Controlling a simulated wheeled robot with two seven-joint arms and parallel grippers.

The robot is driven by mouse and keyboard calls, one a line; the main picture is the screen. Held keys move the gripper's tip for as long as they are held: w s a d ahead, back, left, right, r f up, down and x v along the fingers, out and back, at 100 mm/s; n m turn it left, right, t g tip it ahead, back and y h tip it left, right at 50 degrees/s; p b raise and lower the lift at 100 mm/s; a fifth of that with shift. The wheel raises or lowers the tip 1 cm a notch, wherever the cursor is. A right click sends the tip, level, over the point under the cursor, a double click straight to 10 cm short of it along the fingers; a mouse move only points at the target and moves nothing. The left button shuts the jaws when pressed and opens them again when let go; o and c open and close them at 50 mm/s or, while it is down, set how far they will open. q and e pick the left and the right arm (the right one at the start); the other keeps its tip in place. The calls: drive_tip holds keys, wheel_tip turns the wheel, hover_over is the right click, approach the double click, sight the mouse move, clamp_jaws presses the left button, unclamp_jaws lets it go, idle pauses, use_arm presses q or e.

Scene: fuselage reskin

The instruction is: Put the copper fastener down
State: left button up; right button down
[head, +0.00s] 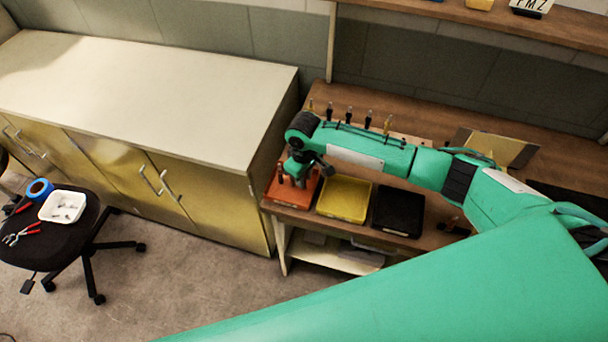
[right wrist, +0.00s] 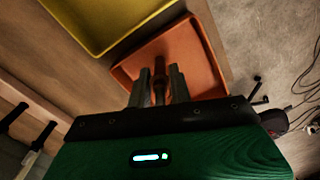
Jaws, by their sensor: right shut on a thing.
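My right gripper (head: 295,182) is above the orange tray (head: 274,190) at the left end of the wooden bench. In the right wrist view the right gripper (right wrist: 159,72) is shut on a slim, dark, upright piece (right wrist: 159,85), taken as the copper fastener; its colour is hard to tell in the shade. The fingertips show against the inside of the orange tray (right wrist: 208,50). Whether the piece touches the tray floor cannot be told. In the head view the gripper hides the piece. My left gripper is not in view.
A yellow tray (head: 344,198) and a black tray (head: 398,211) stand right of the orange one. Several upright tools (head: 349,114) line the bench behind my arm. A pale cabinet (head: 150,90) stands left. A stool (head: 60,238) holds a white tray and pliers.

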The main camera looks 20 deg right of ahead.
drive_tip(key=shift+f, duration=0.1)
drive_tip(key=c, duration=1.3)
unclamp_jaws()
wheel_tip(320, 180, up, 11)
drive_tip(key=b, duration=0.2)
drive_tip(key=shift+b, duration=0.35)
drive_tip(key=shift+r, duration=0.65)
